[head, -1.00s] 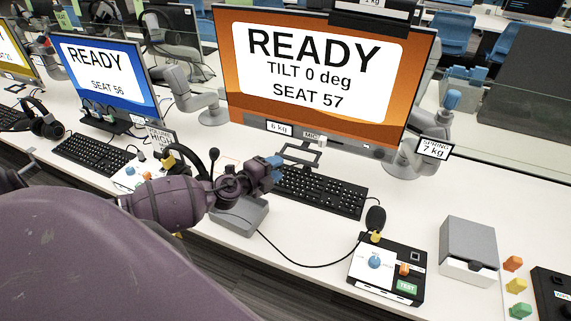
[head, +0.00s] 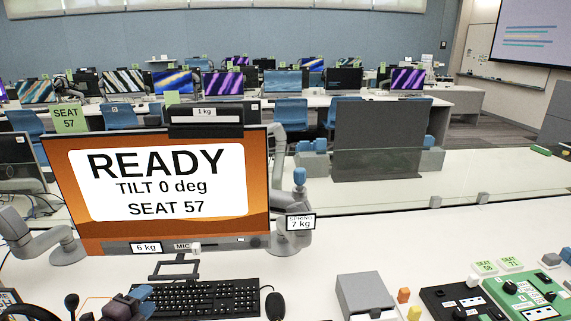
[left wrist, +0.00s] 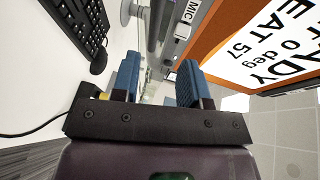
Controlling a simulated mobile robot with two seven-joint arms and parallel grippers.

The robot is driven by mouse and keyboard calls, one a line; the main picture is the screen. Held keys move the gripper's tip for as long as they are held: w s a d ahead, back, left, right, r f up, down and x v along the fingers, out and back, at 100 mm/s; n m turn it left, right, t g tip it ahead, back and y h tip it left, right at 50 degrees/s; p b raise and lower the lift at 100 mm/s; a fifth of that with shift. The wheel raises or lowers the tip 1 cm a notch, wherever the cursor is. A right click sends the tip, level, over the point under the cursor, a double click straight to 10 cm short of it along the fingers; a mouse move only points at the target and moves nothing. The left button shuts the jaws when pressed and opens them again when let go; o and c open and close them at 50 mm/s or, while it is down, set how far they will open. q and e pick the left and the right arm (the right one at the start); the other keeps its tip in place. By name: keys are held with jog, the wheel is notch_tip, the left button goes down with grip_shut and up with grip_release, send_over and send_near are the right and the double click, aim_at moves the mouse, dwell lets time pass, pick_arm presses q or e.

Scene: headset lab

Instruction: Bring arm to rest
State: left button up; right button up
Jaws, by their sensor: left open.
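My left gripper (head: 138,296) shows at the bottom left of the head view, over the white desk in front of the black keyboard (head: 205,298). In the left wrist view its two blue-padded fingers (left wrist: 158,84) stand apart with nothing held between them. The orange monitor (head: 255,190) reads READY, TILT 0 deg, SEAT 57 and stands behind the gripper. My right gripper is not in view.
A black mouse (head: 275,305) lies right of the keyboard. A grey box (head: 366,293), small coloured blocks (head: 404,296) and a black control box (head: 462,303) stand at the right. A glass divider (head: 400,205) runs behind.

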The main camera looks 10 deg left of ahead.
pick_arm(q)
jog(key=s+d+f+n+g+y, duration=0.1)
jog(key=s+d+f+n+g, duration=0.1)
jog(key=s+d+f+n, duration=0.3)
jog(key=s+d+f+n+g+y, duration=0.1)
jog(key=s+d+f+n, duration=0.5)
jog(key=s+n, duration=0.7)
jog(key=shift+s+d+f+g+y, duration=0.2)
jog(key=shift+s+d+g+y, duration=0.2)
jog(key=shift+s+d+g, duration=0.2)
dwell(0.5)
